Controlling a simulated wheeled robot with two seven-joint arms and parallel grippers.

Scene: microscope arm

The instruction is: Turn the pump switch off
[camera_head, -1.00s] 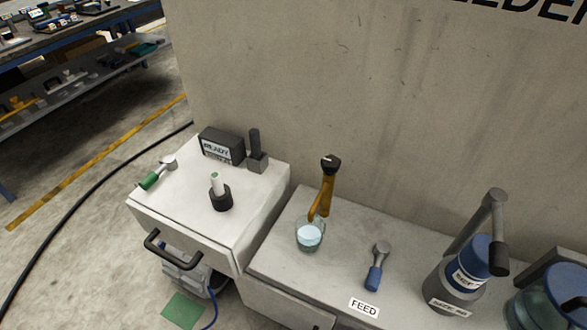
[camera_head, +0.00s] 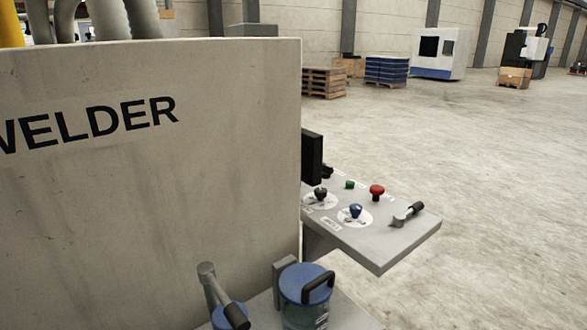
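A grey control panel (camera_head: 385,238) juts out to the right of the machine's wall. On it are a black knob (camera_head: 320,193) and a blue knob (camera_head: 356,211), each on a round white dial. A green button (camera_head: 350,184), a red mushroom-shaped button (camera_head: 377,190) and a grey lever with a dark grip (camera_head: 407,213) are also on it. The labels are too small to read, so I cannot tell which control, if any, is the pump switch. Neither of my grippers is in view.
A large wall marked WELDER (camera_head: 150,200) fills the left. A blue-lidded container (camera_head: 303,290) and a grey lever with a black grip (camera_head: 218,295) stand at the bottom. Open floor (camera_head: 500,180) lies to the right, with pallets (camera_head: 323,82) far back.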

